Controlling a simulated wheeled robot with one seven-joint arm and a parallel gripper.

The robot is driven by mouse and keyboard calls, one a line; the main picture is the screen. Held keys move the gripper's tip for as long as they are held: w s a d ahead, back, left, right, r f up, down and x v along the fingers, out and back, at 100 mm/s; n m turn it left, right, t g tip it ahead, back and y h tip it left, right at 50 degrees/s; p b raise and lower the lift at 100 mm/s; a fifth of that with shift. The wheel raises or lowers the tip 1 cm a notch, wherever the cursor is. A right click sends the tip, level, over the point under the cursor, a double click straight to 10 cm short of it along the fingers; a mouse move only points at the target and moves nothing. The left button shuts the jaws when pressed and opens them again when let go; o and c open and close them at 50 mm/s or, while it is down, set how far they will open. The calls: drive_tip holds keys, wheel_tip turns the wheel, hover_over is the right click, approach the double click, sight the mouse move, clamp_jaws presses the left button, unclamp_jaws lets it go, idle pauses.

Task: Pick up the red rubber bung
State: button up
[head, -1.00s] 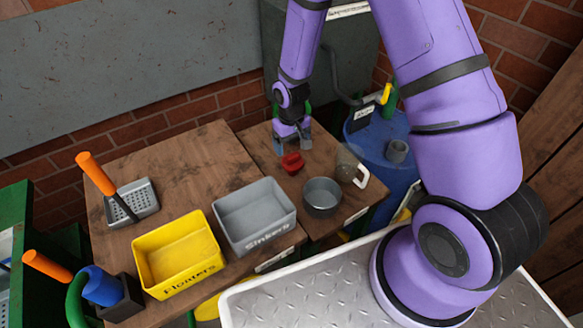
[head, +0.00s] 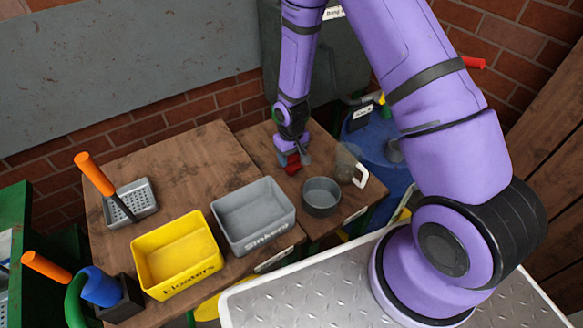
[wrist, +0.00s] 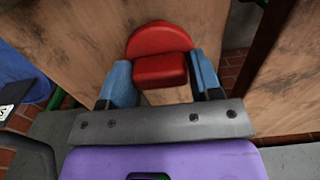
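The red rubber bung (head: 292,169) rests on the right part of the brown wooden table, just behind the round grey pot. My gripper (head: 290,155) points down right at it and partly hides it in the head view. In the wrist view, the red bung (wrist: 160,48) shows a rounded body with a block-like raised part towards me. My gripper's blue fingers (wrist: 162,80) are spread apart, one on each side of the bung. I see no clear grip; whether the fingertips touch its sides is hard to tell.
A round grey pot (head: 321,203) and a clear jug with a white handle (head: 361,176) stand close by. The grey Sinkers bin (head: 271,239) and yellow Floaters bin (head: 200,277) are to the left. A blue drum (head: 380,150) stands beyond the table's right edge.

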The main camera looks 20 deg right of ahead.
drive_tip(key=c, duration=0.8)
drive_tip(key=shift+r, duration=5.05)
drive_tip(key=o, duration=0.6)
drive_tip(key=shift+c, duration=0.6)
